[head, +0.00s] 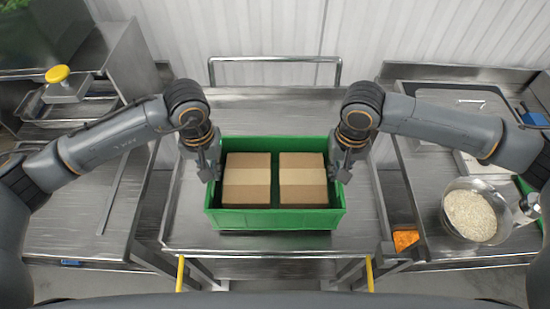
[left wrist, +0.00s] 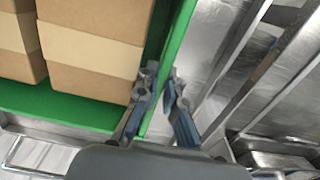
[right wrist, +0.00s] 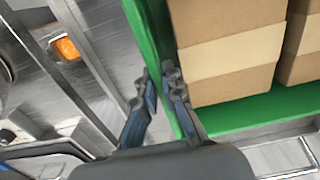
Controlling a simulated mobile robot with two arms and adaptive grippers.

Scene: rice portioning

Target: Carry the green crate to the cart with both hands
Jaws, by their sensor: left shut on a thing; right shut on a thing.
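The green crate (head: 270,219) is in the middle of the head view and looks level. Two closed cardboard boxes stand side by side in it, a left box (head: 246,188) and a right box (head: 303,188). My left gripper (head: 209,171) is shut on the crate's left wall; the left wrist view shows its fingers (left wrist: 159,88) on either side of that wall. My right gripper (head: 341,171) is shut on the right wall, which also shows between its fingers in the right wrist view (right wrist: 160,85). The crate is over the metal cart top (head: 268,268); I cannot tell whether it touches.
The cart has a rail handle (head: 275,60) at its far end and two yellow-marked posts at the near side. A metal counter (head: 85,215) stands at the left. At the right, a counter holds a bowl of rice (head: 471,216) and a tray (head: 455,100).

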